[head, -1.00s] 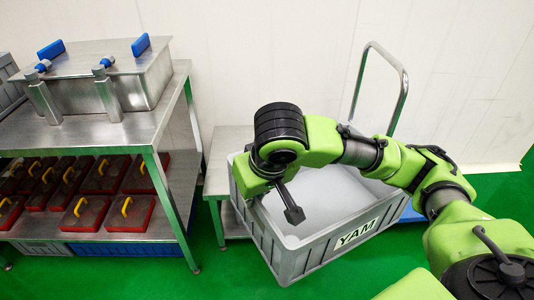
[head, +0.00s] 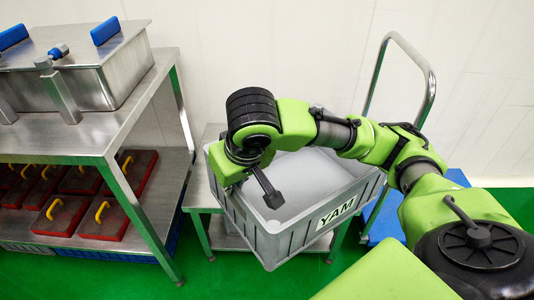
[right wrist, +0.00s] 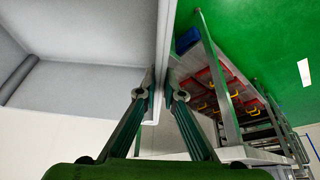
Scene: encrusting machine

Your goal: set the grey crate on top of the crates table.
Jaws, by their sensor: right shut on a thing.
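The grey crate (head: 290,241) with a YAM label is in the middle of the head view, its inside looking empty. My right gripper (head: 270,197) is at its left wall, one finger showing inside the crate. In the right wrist view, my right gripper (right wrist: 163,92) is shut on the crate's wall (right wrist: 163,60), one finger on each side. The low steel crates table (head: 199,194) is under and behind the crate in the head view. The crate hides most of its top, and I cannot tell whether they touch. My left gripper is not in view.
A steel shelf table (head: 95,138) stands at left, with a metal box (head: 85,75) on top and red trays (head: 108,215) below. A blue cart (head: 385,222) with a metal handle (head: 430,85) is right of the crate. A white wall stands behind.

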